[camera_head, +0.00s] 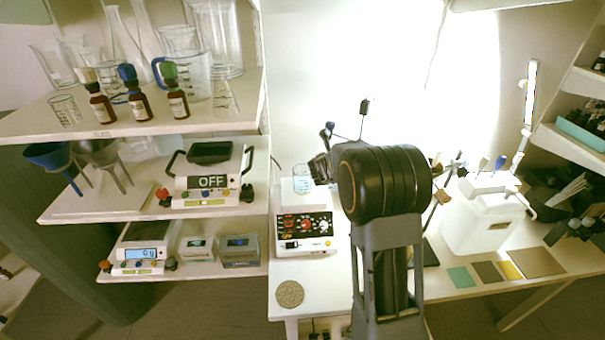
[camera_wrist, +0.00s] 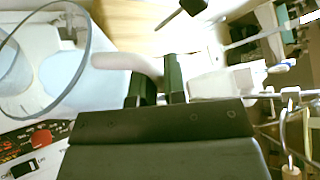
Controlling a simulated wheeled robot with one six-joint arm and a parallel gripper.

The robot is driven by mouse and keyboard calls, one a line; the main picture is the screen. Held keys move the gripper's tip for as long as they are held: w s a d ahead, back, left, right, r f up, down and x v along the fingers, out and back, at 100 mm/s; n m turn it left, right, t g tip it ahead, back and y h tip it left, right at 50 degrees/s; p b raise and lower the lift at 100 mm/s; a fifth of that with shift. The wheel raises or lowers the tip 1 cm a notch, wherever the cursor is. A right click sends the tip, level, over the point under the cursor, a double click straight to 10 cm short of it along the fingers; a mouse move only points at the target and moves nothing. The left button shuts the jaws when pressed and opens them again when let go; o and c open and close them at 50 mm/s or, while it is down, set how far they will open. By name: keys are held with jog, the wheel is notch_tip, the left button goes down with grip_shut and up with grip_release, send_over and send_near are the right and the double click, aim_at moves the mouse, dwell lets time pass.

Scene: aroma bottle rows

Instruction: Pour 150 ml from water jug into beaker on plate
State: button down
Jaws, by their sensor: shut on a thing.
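In the wrist view, my gripper (camera_wrist: 158,82) is shut on the pale handle (camera_wrist: 125,62) of the water jug. The jug's clear round rim (camera_wrist: 88,45) fills the upper left, with a pale bluish area inside. In the head view, my arm covers most of the gripper, and I cannot make out the jug clearly. A clear beaker with markings (camera_head: 302,183) shows on the plate (camera_head: 305,228), left of my gripper. The plate has a black panel with red dials, which also shows at the lower left of the wrist view (camera_wrist: 42,138). Any stream of water cannot be made out.
Shelves at left hold glassware, brown dropper bottles (camera_head: 137,105), funnels and scales (camera_head: 205,190). A round cork mat (camera_head: 289,294) lies at the bench's front left. A white canister (camera_head: 475,222) and coloured flat squares (camera_head: 487,272) are at right.

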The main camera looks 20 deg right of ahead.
dwell(0.3)
jog(key=shift+s+d+f+b, duration=0.2)
jog(key=shift+f+b, duration=0.3)
jog(key=shift+b, duration=0.4)
jog(key=s+d+f+m+t+y+b, duration=0.1)
jog(key=f+b, duration=0.4)
jog(key=b, duration=0.8)
jog(key=s+d+m+y, duration=0.1)
jog(key=s+d+m, duration=0.1)
jog(key=shift+d+f+m+t+b, duration=0.25)
jog(key=shift+f+m+t+b, duration=0.1)
jog(key=shift+f+m+t, duration=0.05)
jog(key=f+b, duration=0.1)
jog(key=b, duration=0.2)
jog(key=s+d+f+m+t+y+b, duration=0.1)
jog(key=b, duration=0.2)
jog(key=f+m+b, duration=0.1)
jog(key=b, duration=0.2)
jog(key=shift+s+d+f+t+y, duration=0.25)
jog(key=shift+d+f+t+y, duration=0.05)
jog(key=shift+d+y, duration=0.1)
